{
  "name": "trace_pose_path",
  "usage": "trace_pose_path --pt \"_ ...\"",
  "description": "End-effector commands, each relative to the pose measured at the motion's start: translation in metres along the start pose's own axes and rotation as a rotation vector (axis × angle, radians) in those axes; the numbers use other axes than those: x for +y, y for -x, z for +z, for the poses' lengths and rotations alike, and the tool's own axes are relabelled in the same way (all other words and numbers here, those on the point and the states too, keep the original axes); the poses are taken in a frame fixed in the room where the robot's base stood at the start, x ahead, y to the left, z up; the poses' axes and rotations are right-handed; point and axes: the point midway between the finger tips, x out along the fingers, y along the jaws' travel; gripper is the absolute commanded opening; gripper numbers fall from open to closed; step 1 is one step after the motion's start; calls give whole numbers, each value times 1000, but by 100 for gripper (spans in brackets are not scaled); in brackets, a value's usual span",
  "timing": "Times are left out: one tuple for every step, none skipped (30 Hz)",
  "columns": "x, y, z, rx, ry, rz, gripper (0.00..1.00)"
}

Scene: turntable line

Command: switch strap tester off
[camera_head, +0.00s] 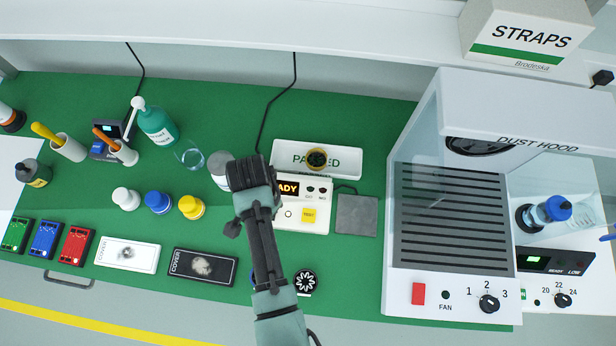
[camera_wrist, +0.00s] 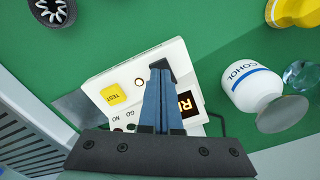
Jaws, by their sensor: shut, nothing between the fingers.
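The strap tester (camera_head: 302,222) is a white box on the green mat, with a yellow TEST button, two small lamps and a lit display ending in "ADY". In the wrist view the tester (camera_wrist: 112,70) shows the TEST button (camera_wrist: 114,95) and the lit display (camera_wrist: 187,103), partly covered by my fingers. A black part (camera_wrist: 158,65), seemingly a switch, shows on the tester right at my fingertips. My gripper (camera_wrist: 160,74) is shut and empty above the tester; I cannot tell whether it touches. In the head view my arm hides its fingertips and the tester's left part.
A grey pad (camera_head: 357,215) sits right of the tester, the PASSED tray (camera_head: 345,172) behind it. The alcohol bottle (camera_wrist: 250,85) stands close by. The dust hood (camera_head: 440,285) rises at the right. A black-and-white dial (camera_head: 305,281) lies in front. Several bottles stand left.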

Motion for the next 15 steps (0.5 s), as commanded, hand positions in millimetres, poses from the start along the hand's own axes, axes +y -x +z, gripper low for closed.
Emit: trace_pose_path --pt "0 0 0 0 0 0 0" --pt "0 0 0 0 0 0 0" --pt "0 0 0 0 0 0 0" --pt "0 -1 0 0 0 0 0" --pt "0 -1 0 0 0 0 0" --pt "0 -2 0 0 0 0 0" --pt "0 -2 0 0 0 0 0" --pt "0 -2 0 0 0 0 0" --pt "0 -3 0 0 0 0 0" --pt "0 -4 0 0 0 0 0" --pt "0 -4 0 0 0 0 0" --pt "0 -5 0 0 0 0 0" --pt "0 -5 0 0 0 0 0" --pt "0 -6 0 0 0 0 0" --pt "0 -6 0 0 0 0 0"
